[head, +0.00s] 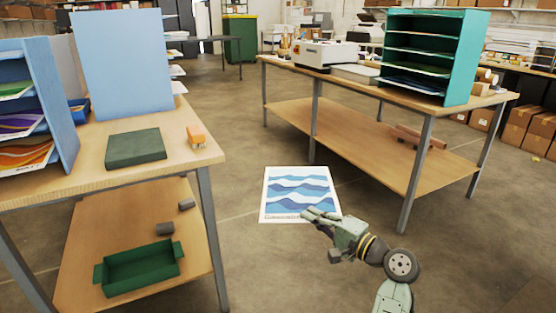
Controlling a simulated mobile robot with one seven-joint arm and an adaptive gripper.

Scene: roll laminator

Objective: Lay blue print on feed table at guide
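The blue print (298,190) is a white-bordered sheet with blue wave bands, seen in the middle of the head view. My gripper (318,214) reaches in from the lower right, and its fingers close over the sheet's near edge, right of centre. The sheet appears held out flat above the floor. The white laminator (325,53) stands on the far right workbench, well beyond the print. A flat grey surface (356,73) beside it may be the feed table. The guide is too small to make out.
The right workbench (340,128) also carries a teal shelf rack (433,55). The left bench (90,185) holds a blue board (120,62), a dark green mat (136,147) and an orange tool (196,136). A green tray (138,268) sits below. Open floor lies between the benches.

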